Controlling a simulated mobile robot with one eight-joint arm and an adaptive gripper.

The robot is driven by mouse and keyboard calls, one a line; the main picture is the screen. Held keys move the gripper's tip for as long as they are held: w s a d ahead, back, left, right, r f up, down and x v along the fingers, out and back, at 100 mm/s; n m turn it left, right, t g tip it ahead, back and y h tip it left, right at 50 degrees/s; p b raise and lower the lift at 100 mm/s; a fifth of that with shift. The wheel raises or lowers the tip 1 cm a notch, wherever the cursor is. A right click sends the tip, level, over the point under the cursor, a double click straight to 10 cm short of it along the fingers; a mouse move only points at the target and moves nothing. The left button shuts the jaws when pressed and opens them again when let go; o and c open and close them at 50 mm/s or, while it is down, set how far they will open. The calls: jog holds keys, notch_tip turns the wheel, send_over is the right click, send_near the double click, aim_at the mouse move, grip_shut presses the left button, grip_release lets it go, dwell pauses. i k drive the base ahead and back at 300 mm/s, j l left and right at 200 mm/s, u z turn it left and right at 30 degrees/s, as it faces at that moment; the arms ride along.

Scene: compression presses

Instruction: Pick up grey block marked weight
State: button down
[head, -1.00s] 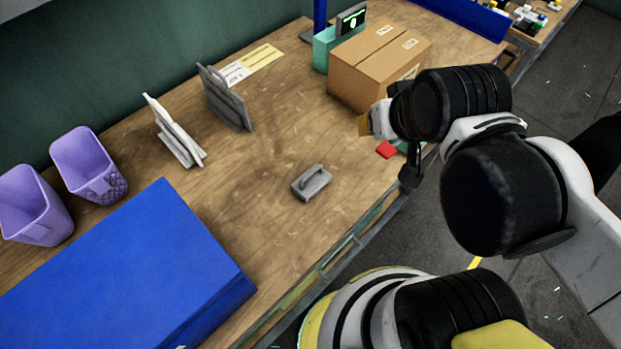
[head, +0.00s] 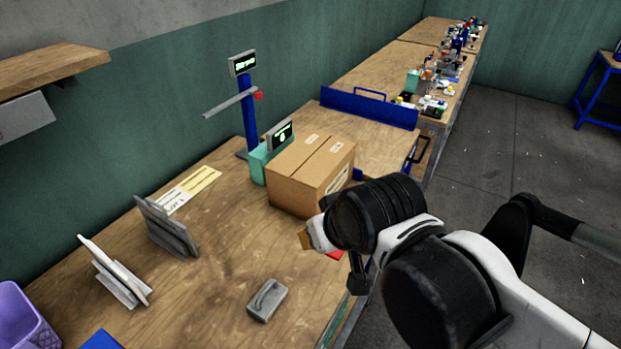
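A grey block with a handle on top (head: 267,300) lies on the wooden table near its front edge, in the lower middle of the head view. No marking on it is readable. My arm comes in from the right. My gripper (head: 306,240) is at the arm's far end, above the table's front edge, right of and beyond the block and apart from it.
A cardboard box (head: 300,185) stands beyond the block, beside a green device with a display (head: 270,155). A dark grey stand (head: 165,228) and a white stand (head: 113,272) are at left, with a purple bin (head: 20,325). Bare wooden tabletop (head: 215,290) surrounds the block.

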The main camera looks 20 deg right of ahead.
aim_at(263, 307)
jog(key=i+l+u, duration=0.15)
jog(key=l+u, duration=0.2)
jog(key=l, duration=0.15)
jog(key=i+l+u, duration=0.1)
jog(key=l+u, duration=0.25)
jog(key=l, duration=0.15)
jog(key=l+u, duration=0.3)
jog(key=l, duration=0.25)
